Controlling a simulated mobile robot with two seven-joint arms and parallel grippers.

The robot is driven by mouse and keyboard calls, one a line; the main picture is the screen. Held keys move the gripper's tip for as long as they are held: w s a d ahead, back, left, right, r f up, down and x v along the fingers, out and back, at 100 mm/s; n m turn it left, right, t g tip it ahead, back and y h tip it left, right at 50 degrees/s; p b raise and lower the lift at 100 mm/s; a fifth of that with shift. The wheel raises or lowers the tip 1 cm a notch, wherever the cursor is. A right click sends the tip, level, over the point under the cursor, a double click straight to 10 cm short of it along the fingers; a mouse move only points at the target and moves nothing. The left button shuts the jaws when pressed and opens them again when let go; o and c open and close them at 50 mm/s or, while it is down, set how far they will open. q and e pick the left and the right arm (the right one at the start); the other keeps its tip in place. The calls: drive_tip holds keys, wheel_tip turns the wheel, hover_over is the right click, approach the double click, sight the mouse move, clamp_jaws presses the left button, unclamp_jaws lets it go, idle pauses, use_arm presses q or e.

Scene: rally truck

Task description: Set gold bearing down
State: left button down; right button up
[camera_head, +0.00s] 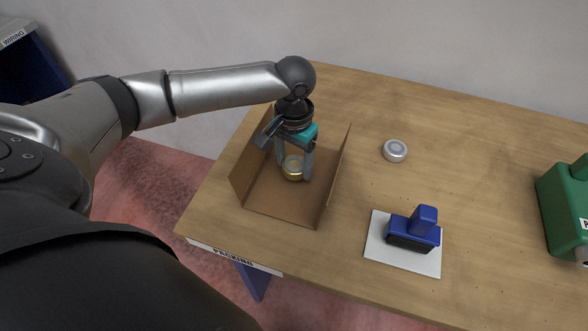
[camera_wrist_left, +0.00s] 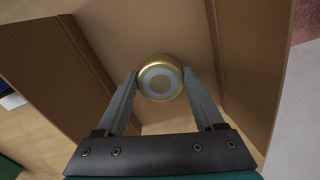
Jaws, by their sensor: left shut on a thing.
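The gripper points down into an open cardboard box (camera_head: 265,206) with raised side walls. The bearing is inside the box, low over its floor; whether it touches the floor I cannot tell. The left wrist view shows the bearing (camera_wrist_left: 160,78) between both fingers, with the cardboard around it. My right gripper is not in view.
A silver bearing (camera_head: 395,150) lies on the wooden table (camera_head: 480,170) right of the box. A blue stamp-like object (camera_head: 412,229) stands on a white pad (camera_head: 378,256). A green machine (camera_head: 565,210) stands at the right edge. The table between them is clear.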

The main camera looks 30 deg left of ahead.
sight(294, 165)
use_arm(q)
drive_tip(key=shift+f, duration=1.1)
unclamp_jaws()
drive_tip(key=shift+f, duration=0.15)
drive_tip(key=shift+r, duration=0.25)
wheel_tip(294, 165, up, 12)
drive_tip(key=p, duration=0.2)
drive_tip(key=shift+p, duration=0.3)
drive_tip(key=shift+f, duration=0.1)
